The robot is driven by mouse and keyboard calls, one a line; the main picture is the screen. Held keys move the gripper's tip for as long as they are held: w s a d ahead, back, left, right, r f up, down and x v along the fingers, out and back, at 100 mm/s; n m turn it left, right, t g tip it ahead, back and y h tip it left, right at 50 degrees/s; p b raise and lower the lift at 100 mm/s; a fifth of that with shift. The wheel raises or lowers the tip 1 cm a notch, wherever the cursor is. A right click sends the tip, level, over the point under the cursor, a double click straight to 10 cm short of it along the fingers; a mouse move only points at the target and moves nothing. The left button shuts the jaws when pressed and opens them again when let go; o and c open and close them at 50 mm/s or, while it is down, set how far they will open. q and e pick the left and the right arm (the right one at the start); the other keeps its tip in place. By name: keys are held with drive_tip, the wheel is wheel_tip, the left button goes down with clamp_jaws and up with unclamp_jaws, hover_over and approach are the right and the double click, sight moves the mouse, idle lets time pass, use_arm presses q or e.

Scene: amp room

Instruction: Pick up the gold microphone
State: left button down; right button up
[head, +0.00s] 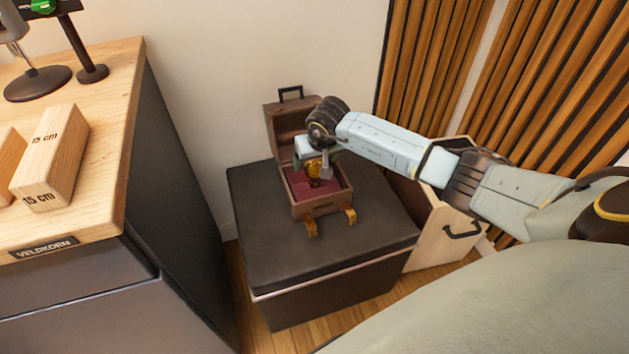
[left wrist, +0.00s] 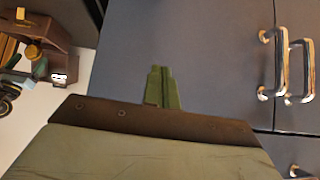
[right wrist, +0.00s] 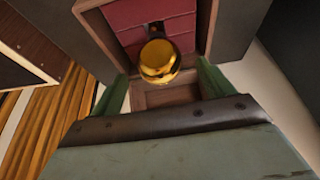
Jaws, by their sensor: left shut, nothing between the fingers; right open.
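The gold microphone (right wrist: 158,60) shows as a round shiny gold head in the right wrist view, inside an open brown case with a red lining. In the head view the gold microphone (head: 315,169) is partly hidden by my right gripper (head: 326,168). The case (head: 320,206) stands on a dark box with its lid up. My right gripper (right wrist: 160,92) is open, its green fingers on either side of the case's near part, with the gold head just beyond and between them. I cannot tell whether they touch it. My left gripper (left wrist: 161,88) is shut and empty, in front of grey drawers.
The dark box (head: 262,243) has bare top around the case. A light wooden box with a black handle (head: 462,233) stands to its right. A wooden-topped cabinet (head: 95,215) with wooden blocks (head: 50,160) is at the left. Slatted panels line the back right.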

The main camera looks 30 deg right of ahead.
sight(315, 177)
drive_tip(key=shift+b+x, duration=0.55)
drive_tip(key=shift+x, duration=0.7)
drive_tip(key=shift+f, duration=0.15)
use_arm(q)
drive_tip(key=w+r+t, duration=0.1)
drive_tip(key=w+d+r+t, duration=0.1)
drive_tip(key=r, duration=0.1)
drive_tip(key=w+d+r+t+h, duration=0.1)
drive_tip(key=w, duration=0.1)
drive_tip(key=shift+r+t, duration=0.25)
drive_tip(key=shift+t, duration=0.15)
use_arm(e)
drive_tip(key=shift+w, duration=0.1)
drive_tip(key=c, duration=1.6)
